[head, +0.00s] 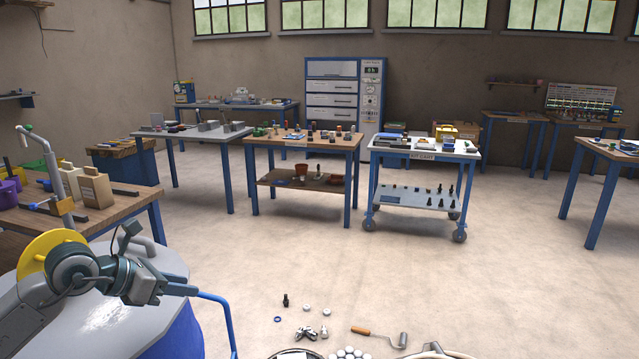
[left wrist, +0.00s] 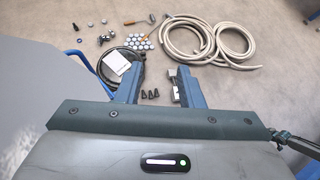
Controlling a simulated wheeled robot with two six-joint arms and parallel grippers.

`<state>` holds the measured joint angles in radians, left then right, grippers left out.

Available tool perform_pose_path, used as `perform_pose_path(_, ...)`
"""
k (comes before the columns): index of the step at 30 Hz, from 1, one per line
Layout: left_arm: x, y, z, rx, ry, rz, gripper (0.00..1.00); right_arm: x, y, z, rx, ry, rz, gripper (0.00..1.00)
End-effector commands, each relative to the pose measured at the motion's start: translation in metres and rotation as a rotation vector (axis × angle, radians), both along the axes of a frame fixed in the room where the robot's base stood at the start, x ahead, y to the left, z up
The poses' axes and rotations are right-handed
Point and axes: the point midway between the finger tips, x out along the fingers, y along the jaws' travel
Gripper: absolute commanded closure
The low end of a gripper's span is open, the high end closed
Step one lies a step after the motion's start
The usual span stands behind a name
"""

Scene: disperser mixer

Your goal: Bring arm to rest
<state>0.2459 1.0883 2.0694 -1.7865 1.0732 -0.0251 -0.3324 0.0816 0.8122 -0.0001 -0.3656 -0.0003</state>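My left arm comes in from the lower left in the head view. Its gripper (head: 140,282) is over the right part of a grey, smooth top with a blue side (head: 125,318). In the left wrist view the two fingers of my left gripper (left wrist: 158,82) stand apart with nothing held between them. Floor and a few small dark parts (left wrist: 150,94) show through the gap, below the fingers. I cannot tell how high the gripper is above the grey top. My right arm and gripper are not in view.
A yellow disc (head: 45,252) and a metal post with a handle (head: 45,165) stand close behind my left arm. A wooden bench (head: 120,207) is beyond. Open floor (head: 480,270) lies right.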

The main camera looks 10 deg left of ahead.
Motion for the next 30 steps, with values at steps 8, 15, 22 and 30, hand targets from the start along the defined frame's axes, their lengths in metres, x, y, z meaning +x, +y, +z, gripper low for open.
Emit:
perform_pose_path(8, -0.024, -0.106, 0.024, -0.855, -0.131, -0.038, 0.66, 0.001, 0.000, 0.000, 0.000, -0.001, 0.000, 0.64)
perform_pose_path(15, -0.036, -0.084, 0.031, -1.568, -0.156, 0.272, 0.66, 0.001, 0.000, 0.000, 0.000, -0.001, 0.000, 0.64)
perform_pose_path(22, -0.058, -0.030, -0.046, -2.094, -0.085, 0.856, 0.66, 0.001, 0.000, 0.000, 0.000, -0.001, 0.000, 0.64)
perform_pose_path(30, -0.145, -0.028, -0.196, -2.318, 0.148, 1.789, 0.66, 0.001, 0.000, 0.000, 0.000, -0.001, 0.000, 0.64)
